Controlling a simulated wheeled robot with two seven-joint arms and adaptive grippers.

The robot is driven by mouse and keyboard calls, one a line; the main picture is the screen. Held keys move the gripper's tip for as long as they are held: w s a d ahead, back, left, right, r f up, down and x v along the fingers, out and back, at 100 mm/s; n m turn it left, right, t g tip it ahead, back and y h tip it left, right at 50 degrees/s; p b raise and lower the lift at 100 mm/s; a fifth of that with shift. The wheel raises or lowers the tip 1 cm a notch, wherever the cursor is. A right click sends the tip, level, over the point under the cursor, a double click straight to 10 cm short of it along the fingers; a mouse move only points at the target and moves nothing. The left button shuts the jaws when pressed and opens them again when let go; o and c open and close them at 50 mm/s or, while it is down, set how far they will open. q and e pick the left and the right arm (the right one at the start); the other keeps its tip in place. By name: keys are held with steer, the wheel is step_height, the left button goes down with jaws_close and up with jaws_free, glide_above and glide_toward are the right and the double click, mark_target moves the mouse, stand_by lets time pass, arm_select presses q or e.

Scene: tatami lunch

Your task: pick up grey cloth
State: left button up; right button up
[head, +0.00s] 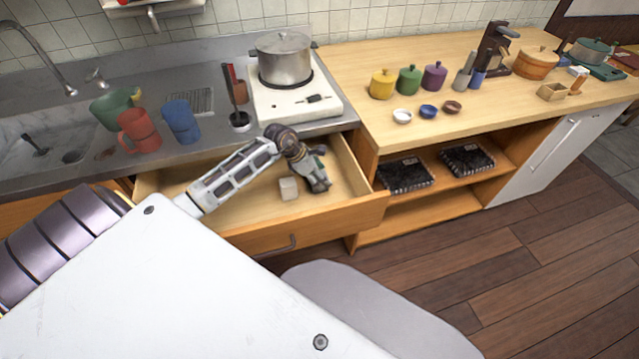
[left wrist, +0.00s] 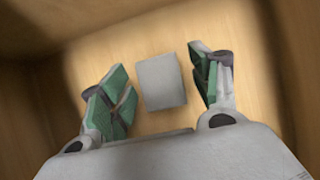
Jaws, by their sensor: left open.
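The grey cloth (head: 288,188) is a small, pale grey block-like bundle lying on the floor of the open wooden drawer (head: 230,238). In the left wrist view the cloth (left wrist: 161,82) lies between the two green-padded fingers. My left gripper (head: 318,178) reaches down into the drawer, just right of the cloth in the head view. In the left wrist view my left gripper (left wrist: 160,92) is open, with a gap visible on both sides of the cloth. My right gripper is not in view.
Drawer walls surround the gripper. Above are a steel pot (head: 284,62) on a white stove (head: 300,104), a red mug (head: 138,131), a blue cup (head: 181,122) and a black-handled utensil (head: 237,110). Open shelves with dark trays (head: 404,175) stand to the right.

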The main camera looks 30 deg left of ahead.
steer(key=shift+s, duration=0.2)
